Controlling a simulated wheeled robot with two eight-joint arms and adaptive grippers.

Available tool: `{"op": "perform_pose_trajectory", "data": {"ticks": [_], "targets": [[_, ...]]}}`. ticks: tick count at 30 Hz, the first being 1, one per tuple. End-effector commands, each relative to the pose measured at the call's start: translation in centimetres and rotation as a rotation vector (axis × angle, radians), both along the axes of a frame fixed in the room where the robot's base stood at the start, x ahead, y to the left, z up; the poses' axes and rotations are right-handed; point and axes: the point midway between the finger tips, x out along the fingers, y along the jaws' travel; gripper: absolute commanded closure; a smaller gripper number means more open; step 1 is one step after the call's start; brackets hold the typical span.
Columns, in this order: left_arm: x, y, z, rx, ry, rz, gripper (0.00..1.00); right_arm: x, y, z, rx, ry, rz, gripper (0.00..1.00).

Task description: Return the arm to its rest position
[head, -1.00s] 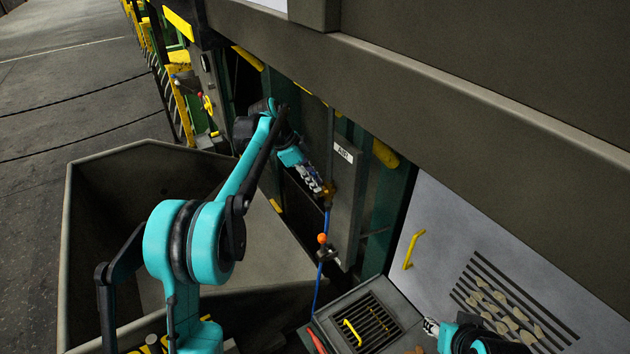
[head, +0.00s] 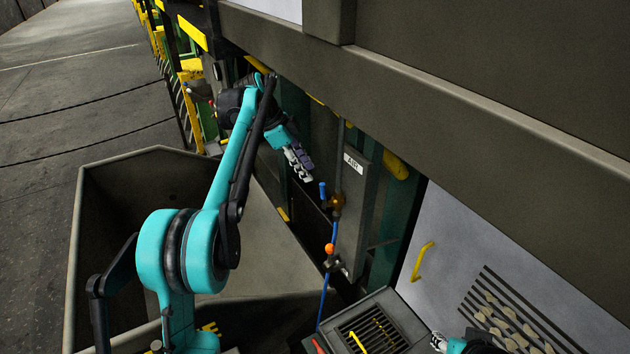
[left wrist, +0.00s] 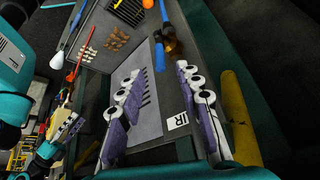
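My left gripper (head: 301,163) is at the upper middle of the head view, up and left of a brass valve (head: 337,205) with a blue handle (head: 322,190). A visible gap separates its fingers from the handle. In the left wrist view its two purple-and-white fingers (left wrist: 158,88) are spread with nothing between them. The valve (left wrist: 173,46) and blue handle (left wrist: 160,55) show beyond the fingertips there. My right gripper (head: 438,342) is partly visible at the bottom edge of the head view; its opening is unclear.
An "AIR" cabinet (head: 350,215) stands right of the valve. A blue hose with an orange ball (head: 329,248) runs below it. A large open bin (head: 120,200) lies under my left arm. A grated box (head: 408,318) and a panel with a yellow handle (head: 422,261) are lower right.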

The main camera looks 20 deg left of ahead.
Motion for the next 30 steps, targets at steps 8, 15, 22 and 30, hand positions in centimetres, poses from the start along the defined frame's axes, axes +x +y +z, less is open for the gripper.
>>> {"op": "perform_pose_trajectory", "data": {"ticks": [8, 15, 22, 30], "targets": [[-0.3, 1.0, 1.8, 0.000, 0.000, 0.000, 0.65, 0.0, 0.0, 0.0, 0.000, 0.000, 0.000, 0.60], [-0.3, 1.0, 1.9, 0.000, 0.000, 0.000, 0.65, 0.0, 0.0, 0.0, 0.000, 0.000, 0.000, 0.60], [-0.8, 0.8, 1.3, 0.006, 0.005, 0.022, 0.65, 0.0, 0.0, -0.8, 0.000, 0.000, 0.000, 0.60], [-6.9, -1.7, -6.1, 0.071, 0.050, 0.331, 0.65, 0.0, 0.0, -8.9, 0.000, 0.000, 0.000, 0.60]]}}
